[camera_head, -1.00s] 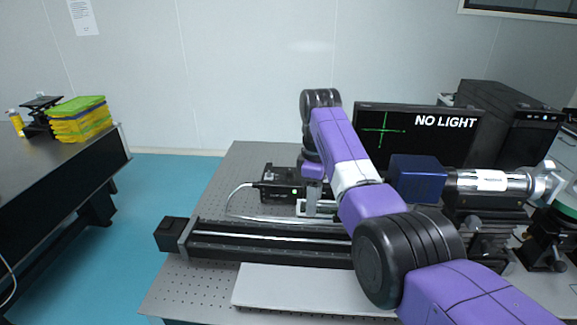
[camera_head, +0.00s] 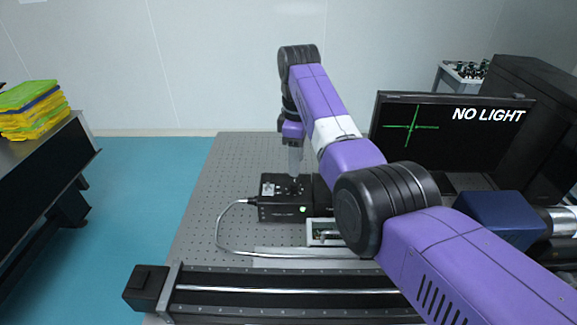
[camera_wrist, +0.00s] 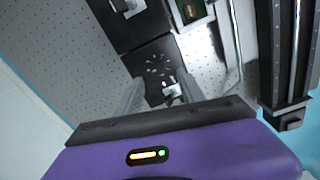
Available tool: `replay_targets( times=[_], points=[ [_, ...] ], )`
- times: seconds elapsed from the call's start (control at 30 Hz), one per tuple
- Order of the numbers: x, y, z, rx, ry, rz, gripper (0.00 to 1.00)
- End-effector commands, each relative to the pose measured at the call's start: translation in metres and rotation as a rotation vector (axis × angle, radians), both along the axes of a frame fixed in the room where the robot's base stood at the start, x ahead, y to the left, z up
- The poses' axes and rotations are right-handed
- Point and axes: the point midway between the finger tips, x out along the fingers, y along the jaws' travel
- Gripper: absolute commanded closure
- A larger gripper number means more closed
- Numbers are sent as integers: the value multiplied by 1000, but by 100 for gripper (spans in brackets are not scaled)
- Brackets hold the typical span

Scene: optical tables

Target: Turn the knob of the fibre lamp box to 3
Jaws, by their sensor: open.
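The fibre lamp box (camera_head: 283,209) is a low black box with a lit green light on its front, standing on the perforated optical table. Its top also shows in the wrist view (camera_wrist: 144,60), with a ring of pale marks. My gripper (camera_head: 295,178) points down just above the top of the box. In the wrist view, my gripper (camera_wrist: 160,88) has its two grey fingers apart, over the box top near the marks. A small pale and dark part shows between the fingers. I cannot clearly make out the knob, its setting or any contact.
A monitor (camera_head: 455,135) reading NO LIGHT with a green cross stands right of my arm. A long black rail (camera_head: 290,292) lies in front of the box. A grey cable (camera_head: 219,232) loops at its left. The table (camera_head: 215,180) is bare left of the box.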

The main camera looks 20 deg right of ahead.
Motion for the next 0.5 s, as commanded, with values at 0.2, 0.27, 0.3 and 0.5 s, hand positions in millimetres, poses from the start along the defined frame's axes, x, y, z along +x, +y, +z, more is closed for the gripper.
replay_targets(
  times=[0.2,0.27,0.3,0.5],
  points=[
    [-1,0,-13,0,4,0,53],
    [-1,0,-22,0,4,0,53],
    [-1,0,-28,0,4,0,53],
    [-1,0,-58,1,4,0,53]
  ],
)
